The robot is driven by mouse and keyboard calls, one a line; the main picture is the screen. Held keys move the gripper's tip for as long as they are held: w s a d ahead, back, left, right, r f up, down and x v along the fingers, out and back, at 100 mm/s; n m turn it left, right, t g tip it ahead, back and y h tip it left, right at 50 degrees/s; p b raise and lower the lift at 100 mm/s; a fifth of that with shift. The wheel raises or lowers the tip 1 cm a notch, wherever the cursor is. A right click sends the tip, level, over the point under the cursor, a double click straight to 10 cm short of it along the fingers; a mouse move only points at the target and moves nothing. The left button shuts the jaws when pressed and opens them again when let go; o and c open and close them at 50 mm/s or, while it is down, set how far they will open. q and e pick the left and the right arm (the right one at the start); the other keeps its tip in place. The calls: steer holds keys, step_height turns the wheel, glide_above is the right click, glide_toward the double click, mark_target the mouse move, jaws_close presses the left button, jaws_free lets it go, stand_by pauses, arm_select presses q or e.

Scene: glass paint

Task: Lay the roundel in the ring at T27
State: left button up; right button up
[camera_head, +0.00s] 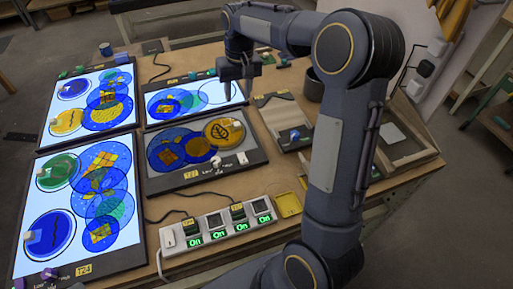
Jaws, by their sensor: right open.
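My right gripper (238,92) is open, fingers pointing down, over the right end of the lit upper middle panel (151,116). I see nothing between its fingers. That panel bears overlapping blue discs (165,106) and a pale ring outline (211,95), partly beside the gripper. Below it is a dark, unlit panel (205,174) with a yellow leaf roundel (224,132), blue and orange discs (167,153) and a small yellow tag (191,174) that seems to read T27. Which roundel the task means, I cannot tell. My left gripper is out of view.
Two lit panels on the left carry green (57,172), blue (73,89) and yellow (66,122) discs with pale blocks on them. A power strip (216,226) with green "On" displays lies in front. A wooden frame (413,151) and a dark cup (313,87) stand right.

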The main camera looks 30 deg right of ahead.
steer(key=s+a+r+t, duration=0.15)
steer(key=s+r, duration=0.25)
steer(key=s, duration=0.4)
steer(key=s+a+f+t+y, duration=0.1)
steer(key=s+a, duration=0.2)
steer(key=s, duration=0.3)
steer(key=s+a+f+t+y, duration=0.1)
steer(key=s+a, duration=0.2)
steer(key=s, duration=0.4)
steer(key=s+a+f+n+t+y, duration=0.1)
steer(key=s+a+f, duration=0.1)
steer(key=s, duration=0.5)
steer(key=shift+a, duration=0.45)
